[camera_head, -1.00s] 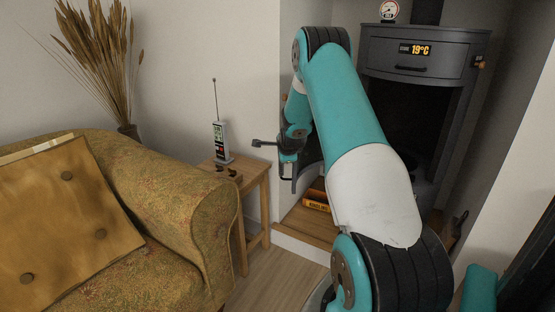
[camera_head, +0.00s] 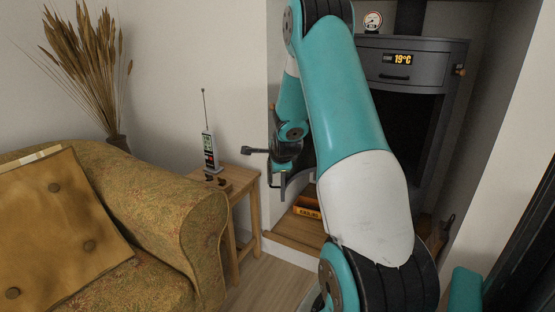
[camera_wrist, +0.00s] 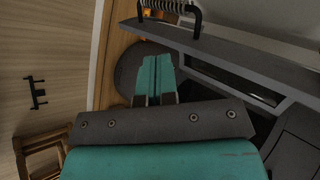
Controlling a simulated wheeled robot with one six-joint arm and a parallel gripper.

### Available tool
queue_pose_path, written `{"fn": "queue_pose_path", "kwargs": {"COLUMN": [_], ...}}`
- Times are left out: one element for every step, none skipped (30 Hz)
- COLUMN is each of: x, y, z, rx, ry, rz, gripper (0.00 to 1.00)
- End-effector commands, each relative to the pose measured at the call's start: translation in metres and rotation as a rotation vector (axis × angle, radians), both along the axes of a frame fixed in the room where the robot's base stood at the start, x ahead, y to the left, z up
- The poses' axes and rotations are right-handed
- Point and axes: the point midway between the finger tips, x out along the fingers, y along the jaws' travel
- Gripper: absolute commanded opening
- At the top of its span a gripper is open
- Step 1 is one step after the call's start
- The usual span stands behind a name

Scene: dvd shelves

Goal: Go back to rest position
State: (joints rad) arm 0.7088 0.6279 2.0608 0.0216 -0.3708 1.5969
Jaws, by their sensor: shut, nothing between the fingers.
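My arm reaches up across the middle of the head view, and its forearm hangs down on the far side of the bend. The dark wrist end hangs left of the stove and right of the side table; the fingertips are not clear there. In the wrist view my gripper (camera_wrist: 156,78) shows two teal fingers pressed together, with nothing between them. A dark round shape (camera_wrist: 128,72) lies beyond the fingers.
A side table (camera_head: 240,181) with a phone (camera_head: 210,152) stands left of my wrist. A patterned sofa (camera_head: 170,200) is at left, with dried stalks (camera_head: 85,65) behind. A grey stove (camera_head: 425,65) reading 19°C stands right. An orange box (camera_head: 306,207) lies on the wooden hearth (camera_head: 298,232).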

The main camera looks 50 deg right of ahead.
Motion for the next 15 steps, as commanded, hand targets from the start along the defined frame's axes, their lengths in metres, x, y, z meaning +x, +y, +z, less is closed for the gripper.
{"fn": "queue_pose_path", "kwargs": {"x": [-0.005, -0.007, -0.010, -0.011, -0.013, -0.014, -0.015, -0.015, -0.015, -0.015, -0.015, -0.015, -0.015, -0.015, -0.014], "y": [0.004, 0.006, 0.008, 0.010, 0.011, 0.013, 0.014, 0.014, 0.015, 0.015, 0.015, 0.015, 0.015, 0.015, 0.017], "z": [0.007, 0.010, 0.013, 0.015, 0.016, 0.017, 0.018, 0.019, 0.019, 0.019, 0.020, 0.019, 0.019, 0.019, 0.020], "rx": [-0.001, 0.000, 0.000, 0.000, 0.000, 0.001, 0.001, 0.001, 0.001, 0.001, 0.001, 0.000, 0.000, 0.000, 0.001], "ry": [-0.001, -0.001, -0.001, -0.001, 0.000, 0.001, 0.000, 0.000, 0.000, 0.000, 0.000, 0.000, 0.000, 0.000, 0.001], "rz": [0.000, -0.001, -0.001, -0.001, 0.000, 0.000, 0.001, 0.001, 0.001, 0.001, 0.001, 0.001, 0.002, 0.002, 0.006], "gripper": [0.00, 0.00, 0.00, 0.00, 0.00, 0.00, 0.00, 0.00, 0.00, 0.00, 0.00, 0.00, 0.00, 0.00, 0.00]}}
